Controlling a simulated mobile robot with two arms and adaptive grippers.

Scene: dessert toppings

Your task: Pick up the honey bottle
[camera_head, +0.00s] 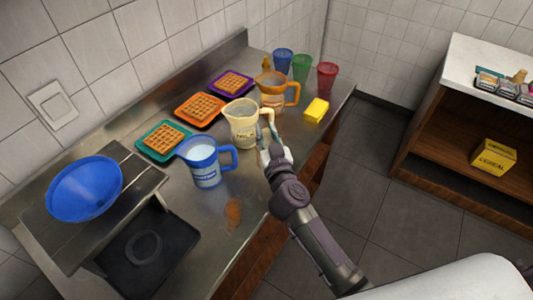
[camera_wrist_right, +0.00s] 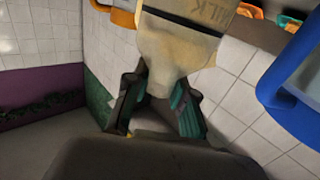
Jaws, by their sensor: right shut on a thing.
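My right gripper (camera_head: 268,140) is shut on the handle side of a cream milk pitcher (camera_head: 243,125) on the steel counter. In the right wrist view the cream pitcher (camera_wrist_right: 185,40), lettered MILK, fills the top, with its narrow part between the dark and teal fingers (camera_wrist_right: 158,100). No honey bottle shows clearly. A small amber shape (camera_head: 266,62) stands behind the orange pitcher (camera_head: 270,92), mostly hidden, and may be the honey bottle. A small tan bottle-like thing (camera_head: 519,75) stands on the right shelf unit, too small to identify. My left gripper is out of view.
A blue pitcher (camera_head: 204,165) stands left of the cream one. Waffles lie on teal (camera_head: 146,154), orange (camera_head: 184,122) and purple plates. Blue, green and red cups (camera_head: 327,76) and a yellow block (camera_head: 316,110) are at the far end. A blue bowl (camera_head: 84,187) stands left.

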